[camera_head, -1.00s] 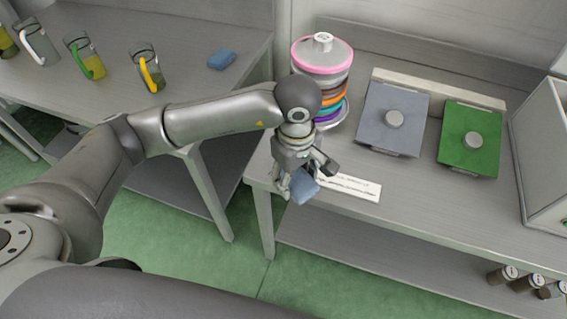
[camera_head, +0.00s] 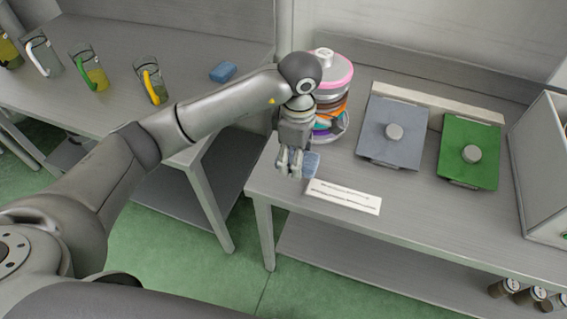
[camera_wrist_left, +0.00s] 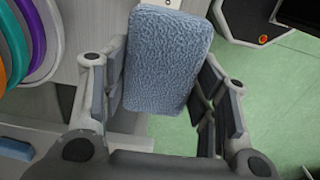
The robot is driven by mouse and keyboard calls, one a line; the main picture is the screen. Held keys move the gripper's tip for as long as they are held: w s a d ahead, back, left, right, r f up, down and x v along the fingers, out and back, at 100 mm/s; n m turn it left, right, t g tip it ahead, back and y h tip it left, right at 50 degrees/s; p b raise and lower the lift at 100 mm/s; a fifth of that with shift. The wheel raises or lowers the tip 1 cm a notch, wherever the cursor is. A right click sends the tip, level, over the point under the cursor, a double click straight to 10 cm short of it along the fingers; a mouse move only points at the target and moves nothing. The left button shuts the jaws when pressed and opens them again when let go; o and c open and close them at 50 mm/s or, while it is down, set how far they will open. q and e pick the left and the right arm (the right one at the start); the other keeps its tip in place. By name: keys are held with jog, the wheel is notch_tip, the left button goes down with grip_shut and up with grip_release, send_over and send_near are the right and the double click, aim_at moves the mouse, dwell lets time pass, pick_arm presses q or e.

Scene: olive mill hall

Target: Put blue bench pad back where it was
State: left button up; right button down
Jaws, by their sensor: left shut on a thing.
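My left gripper (camera_head: 291,168) is shut on a blue bench pad (camera_head: 311,163) near the front left corner of the right bench (camera_head: 395,203). In the left wrist view the pad (camera_wrist_left: 167,55) is a rough-textured block between the fingers, with green floor past its right side. Whether the pad touches the bench is unclear. A second blue pad (camera_head: 222,71) lies on the left bench (camera_head: 190,50). My right gripper is not in view.
A white printed card (camera_head: 343,196) lies right of the gripper. Behind stands a stack of coloured rings with a pink-rimmed lid (camera_head: 325,70). A grey plate (camera_head: 385,145) and a green plate (camera_head: 468,170) are farther right. Several jugs (camera_head: 90,68) stand on the left bench.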

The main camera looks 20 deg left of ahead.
pick_arm(q)
jog(key=f, duration=0.1)
jog(key=w+a+f, duration=0.1)
jog(key=a+f, duration=0.1)
jog(key=f, duration=0.1)
jog(key=shift+w+a+p, duration=0.2)
jog(key=shift+w+p, duration=0.05)
jog(key=shift+p, duration=0.05)
jog(key=shift+w+a+f, duration=0.2)
jog(key=shift+a+f, duration=0.1)
jog(key=shift+f, duration=0.05)
jog(key=f+p, duration=0.1)
jog(key=f, duration=0.2)
jog(key=shift+a+p, duration=0.2)
jog(key=shift+p, duration=0.1)
jog(key=shift+w+f, duration=0.1)
jog(key=shift+f, duration=0.2)
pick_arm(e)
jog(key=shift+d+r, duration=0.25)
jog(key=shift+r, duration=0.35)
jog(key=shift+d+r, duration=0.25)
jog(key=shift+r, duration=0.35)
pick_arm(q)
jog(key=shift+f, duration=0.15)
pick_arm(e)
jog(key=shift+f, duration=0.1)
pick_arm(q)
jog(key=shift+f+b, duration=0.15)
jog(key=shift+b, duration=0.2)
jog(key=o, duration=1)
